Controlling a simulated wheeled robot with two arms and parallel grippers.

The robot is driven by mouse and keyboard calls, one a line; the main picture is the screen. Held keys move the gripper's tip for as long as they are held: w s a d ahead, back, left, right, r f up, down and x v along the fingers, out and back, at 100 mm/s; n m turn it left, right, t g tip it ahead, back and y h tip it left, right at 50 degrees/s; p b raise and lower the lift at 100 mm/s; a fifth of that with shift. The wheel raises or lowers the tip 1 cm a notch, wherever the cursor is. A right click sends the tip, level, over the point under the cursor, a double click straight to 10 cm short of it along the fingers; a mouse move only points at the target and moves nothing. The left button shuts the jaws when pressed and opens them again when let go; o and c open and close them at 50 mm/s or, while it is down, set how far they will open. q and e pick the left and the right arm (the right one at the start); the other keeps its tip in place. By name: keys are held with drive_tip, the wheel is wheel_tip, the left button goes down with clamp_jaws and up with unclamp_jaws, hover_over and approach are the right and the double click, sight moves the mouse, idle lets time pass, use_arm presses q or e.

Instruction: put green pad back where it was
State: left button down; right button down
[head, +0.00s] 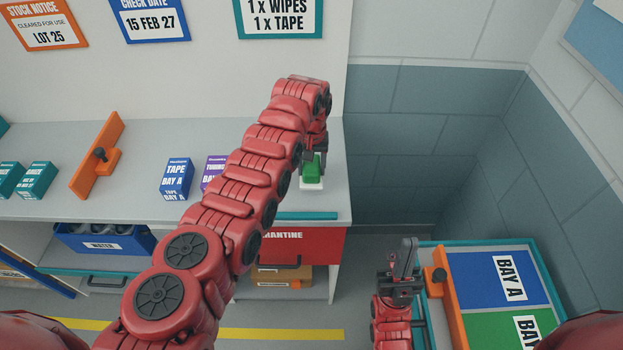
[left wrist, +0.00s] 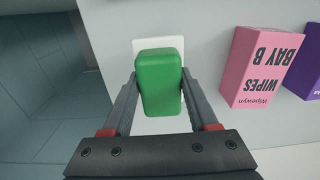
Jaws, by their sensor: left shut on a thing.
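The green pad (head: 312,170) is between the fingers of my left gripper (head: 314,156), at the right end of the counter. In the left wrist view the green pad (left wrist: 159,82) sits between both fingertips, and my left gripper (left wrist: 159,88) is shut on it. A white square (head: 312,185) lies on the counter below the pad, and it shows behind the pad in the left wrist view (left wrist: 150,43). I cannot tell whether pad and square touch. My right gripper (head: 405,255) points up beside the cart, away from the pad; its finger opening is unclear.
A pink wipes box (left wrist: 262,67) and a purple box (left wrist: 305,75) stand beside the pad. A blue tape box (head: 177,179) and an orange divider (head: 96,158) stand further left on the counter (head: 130,204). A cart with blue (head: 480,280) and green panels is at the lower right.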

use_arm(q)
drive_tip(key=f+b, duration=0.1)
drive_tip(key=f, duration=0.1)
drive_tip(key=f+b, duration=0.1)
drive_tip(key=shift+w+f+b, duration=0.2)
drive_tip(key=shift+f+b, duration=0.2)
drive_tip(key=shift+w, duration=0.1)
drive_tip(key=shift+f, duration=0.15)
drive_tip(key=shift+c, duration=0.9)
unclamp_jaws()
